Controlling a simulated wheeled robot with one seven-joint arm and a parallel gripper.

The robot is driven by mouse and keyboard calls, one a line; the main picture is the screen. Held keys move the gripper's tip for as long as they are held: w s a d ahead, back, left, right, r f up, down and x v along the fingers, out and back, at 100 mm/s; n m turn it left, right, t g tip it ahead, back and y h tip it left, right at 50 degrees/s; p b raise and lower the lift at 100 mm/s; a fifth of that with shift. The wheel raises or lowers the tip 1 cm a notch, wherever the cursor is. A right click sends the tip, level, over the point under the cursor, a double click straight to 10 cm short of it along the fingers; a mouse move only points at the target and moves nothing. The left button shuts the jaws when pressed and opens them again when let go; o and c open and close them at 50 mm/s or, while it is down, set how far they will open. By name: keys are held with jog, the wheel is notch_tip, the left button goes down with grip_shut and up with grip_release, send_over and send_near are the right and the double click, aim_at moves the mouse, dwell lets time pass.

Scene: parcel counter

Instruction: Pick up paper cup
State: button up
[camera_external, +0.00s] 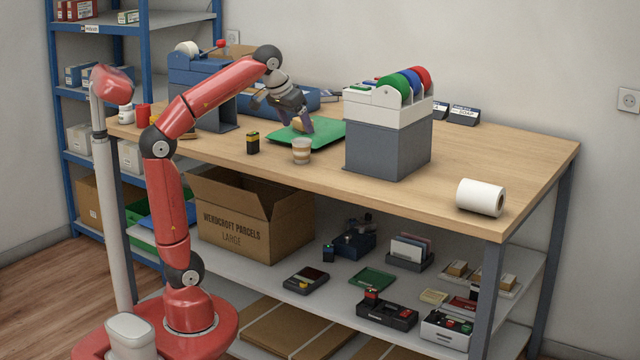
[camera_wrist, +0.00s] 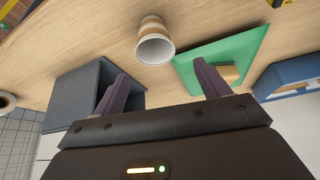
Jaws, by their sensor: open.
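The paper cup (camera_external: 302,152), white with tan-brown bands, stands upright on the wooden counter, just in front of the green mat (camera_external: 333,134). In the wrist view the cup (camera_wrist: 153,42) shows at upper middle, beyond the fingertips, with its pale round opening toward the camera. My gripper (camera_external: 298,126) is above the counter, over the near left part of the mat, a little above and behind the cup in the external view. In the wrist view its two fingers (camera_wrist: 162,77) are spread with nothing between them. The cup is apart from the fingers.
A grey box with a white top holding coloured rolls (camera_external: 388,140) stands right of the cup. A black item with a yellow top (camera_external: 253,144) stands left of it. A tan block (camera_wrist: 229,75) lies on the mat. A white paper roll (camera_external: 481,197) lies near the front right edge.

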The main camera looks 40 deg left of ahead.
aim_at(303, 148)
jog(key=shift+g, duration=0.3)
jog(key=x, duration=0.3)
jog(key=b+x, duration=0.1)
jog(key=x, duration=0.1)
jog(key=s+x, duration=0.1)
jog(key=x, duration=0.2)
jog(key=shift+w+d+f, duration=0.1)
jog(key=shift+w+f, duration=0.05)
jog(key=shift+f, duration=0.35)
jog(key=shift+c, duration=0.4)
jog(key=c, duration=0.9)
